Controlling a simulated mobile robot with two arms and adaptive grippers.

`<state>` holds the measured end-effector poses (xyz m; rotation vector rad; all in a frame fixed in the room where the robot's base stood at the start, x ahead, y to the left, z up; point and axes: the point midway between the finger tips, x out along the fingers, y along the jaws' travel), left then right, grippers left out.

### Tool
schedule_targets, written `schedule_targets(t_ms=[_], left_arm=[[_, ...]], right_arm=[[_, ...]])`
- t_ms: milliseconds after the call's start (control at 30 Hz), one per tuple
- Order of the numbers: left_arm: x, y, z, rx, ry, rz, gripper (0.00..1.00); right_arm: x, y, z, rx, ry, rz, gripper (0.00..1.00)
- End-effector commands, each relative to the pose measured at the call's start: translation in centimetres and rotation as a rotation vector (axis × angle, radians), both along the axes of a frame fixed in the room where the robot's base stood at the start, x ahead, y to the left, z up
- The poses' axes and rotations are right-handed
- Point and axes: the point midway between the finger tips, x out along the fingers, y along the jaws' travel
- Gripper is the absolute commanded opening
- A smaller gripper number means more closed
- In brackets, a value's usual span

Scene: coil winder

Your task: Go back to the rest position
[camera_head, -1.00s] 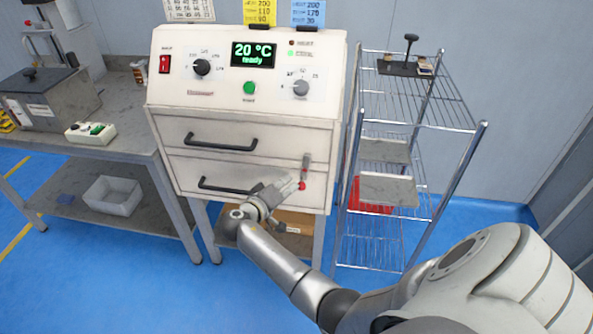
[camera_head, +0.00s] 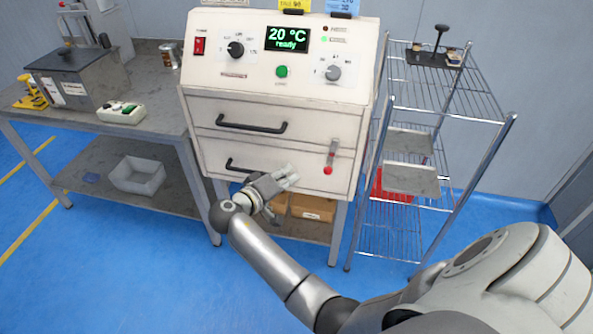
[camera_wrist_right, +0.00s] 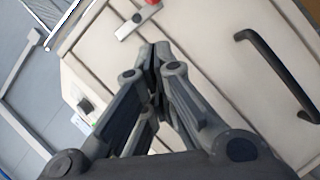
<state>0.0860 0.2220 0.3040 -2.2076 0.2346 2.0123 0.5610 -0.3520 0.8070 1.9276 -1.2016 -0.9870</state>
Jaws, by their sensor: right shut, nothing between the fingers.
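My right gripper (camera_head: 287,181) is in front of the lower drawer (camera_head: 300,166) of the white machine (camera_head: 272,58). It covers part of the lower drawer's black handle (camera_head: 236,165). In the right wrist view the gripper (camera_wrist_right: 157,50) is shut with nothing between its fingers. A latch with a red knob (camera_head: 328,169) sits on the machine front to the right of the gripper, apart from it. Both drawers look closed. The machine's display reads 20 °C ready. My left gripper is not in view.
A wire shelf rack (camera_head: 447,104) with trays stands right of the machine. A grey workbench (camera_head: 150,127) with a dark box (camera_head: 82,79) and a small switch box (camera_head: 122,112) stands at left. Cardboard boxes (camera_head: 312,207) lie under the machine. Blue floor is open at lower left.

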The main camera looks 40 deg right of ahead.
Motion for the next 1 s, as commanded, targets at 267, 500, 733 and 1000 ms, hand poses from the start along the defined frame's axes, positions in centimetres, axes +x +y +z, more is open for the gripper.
schedule_targets(t_ms=[267, 500, 733, 1000], left_arm=[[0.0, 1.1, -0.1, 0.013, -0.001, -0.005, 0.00], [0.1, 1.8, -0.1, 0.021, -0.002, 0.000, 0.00], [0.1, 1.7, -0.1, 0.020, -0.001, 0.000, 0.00], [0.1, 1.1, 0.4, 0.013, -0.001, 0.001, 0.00]], right_arm=[[-0.5, 1.5, 0.4, 0.000, 0.001, -0.001, 0.00], [-0.5, 1.5, 0.4, 0.000, 0.001, 0.000, 0.00], [-0.5, 1.5, 0.4, 0.000, 0.001, 0.000, 0.00], [-0.9, 2.6, -8.2, 0.090, 0.179, 0.155, 0.00]])
